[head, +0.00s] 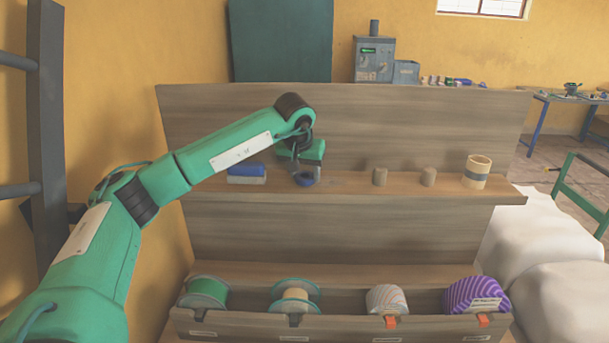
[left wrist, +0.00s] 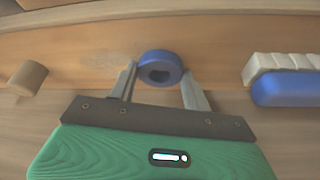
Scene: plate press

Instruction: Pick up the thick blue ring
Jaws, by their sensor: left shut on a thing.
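The thick blue ring (head: 307,182) is at the shelf on the upright wooden board, right of a blue-and-white block. My left gripper (head: 304,174) reaches down to it from above and is shut on it. In the left wrist view the ring (left wrist: 160,57) sits between the two fingertips (left wrist: 160,72), one on each side, with its dark hole showing. I cannot tell whether the ring still touches the shelf. My right gripper is not in view.
The shelf (head: 340,187) also bears the blue-and-white block (head: 246,171), two short brown pegs (head: 380,177) (head: 428,177) and a tan roll (head: 478,166) with a grey band. Below, a wooden trough (head: 340,327) holds several spools and rolls. Shelf room between ring and pegs is free.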

